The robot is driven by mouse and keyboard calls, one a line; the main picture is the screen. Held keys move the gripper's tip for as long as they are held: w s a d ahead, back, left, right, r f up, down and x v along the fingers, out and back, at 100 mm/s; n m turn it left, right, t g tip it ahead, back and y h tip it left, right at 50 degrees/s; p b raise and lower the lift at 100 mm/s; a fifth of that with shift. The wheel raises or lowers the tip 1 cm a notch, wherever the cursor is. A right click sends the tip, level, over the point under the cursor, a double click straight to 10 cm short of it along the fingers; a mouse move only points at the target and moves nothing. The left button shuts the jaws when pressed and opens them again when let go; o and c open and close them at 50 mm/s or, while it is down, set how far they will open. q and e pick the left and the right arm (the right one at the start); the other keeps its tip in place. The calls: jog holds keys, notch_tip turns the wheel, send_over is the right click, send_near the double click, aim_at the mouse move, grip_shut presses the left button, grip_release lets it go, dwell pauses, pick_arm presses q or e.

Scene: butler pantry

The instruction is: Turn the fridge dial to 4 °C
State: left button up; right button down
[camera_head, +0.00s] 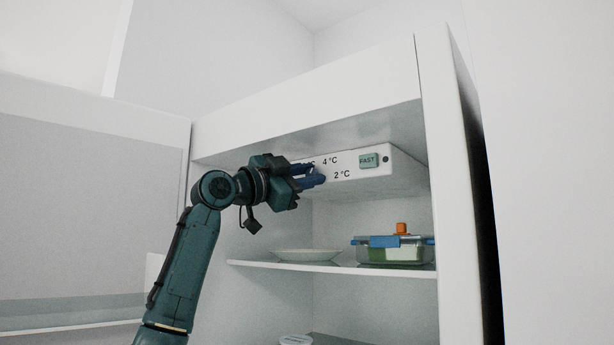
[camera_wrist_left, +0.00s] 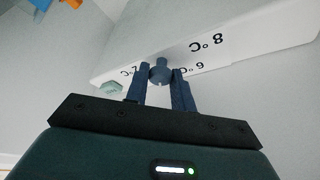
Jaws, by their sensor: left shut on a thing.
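The fridge dial (camera_wrist_left: 160,70) is a small dark blue knob on the white control box (camera_head: 398,172) under the fridge ceiling. My left gripper (camera_head: 316,174) is at the front of this box. In the left wrist view its two blue fingers (camera_wrist_left: 160,82) are shut on the dial, one on each side. In the head view the gripper mostly hides the dial. The "4 °C" and "2 °C" marks show right of the fingers. The wrist view shows "6 °C" and "8 °C" upside down. Where the dial points I cannot tell. My right gripper is not in view.
A green FAST button (camera_head: 368,160) sits on the box, right of the marks. On the glass shelf below stand a white plate (camera_head: 305,255) and a clear container with blue clips (camera_head: 392,254). The fridge's right side wall (camera_head: 450,190) stands close to the box.

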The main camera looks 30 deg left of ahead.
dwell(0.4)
pick_arm(q)
jog(key=o, duration=1)
jog(key=b+v, duration=0.5)
jog(key=v, duration=0.8)
jog(key=shift+s, duration=0.1)
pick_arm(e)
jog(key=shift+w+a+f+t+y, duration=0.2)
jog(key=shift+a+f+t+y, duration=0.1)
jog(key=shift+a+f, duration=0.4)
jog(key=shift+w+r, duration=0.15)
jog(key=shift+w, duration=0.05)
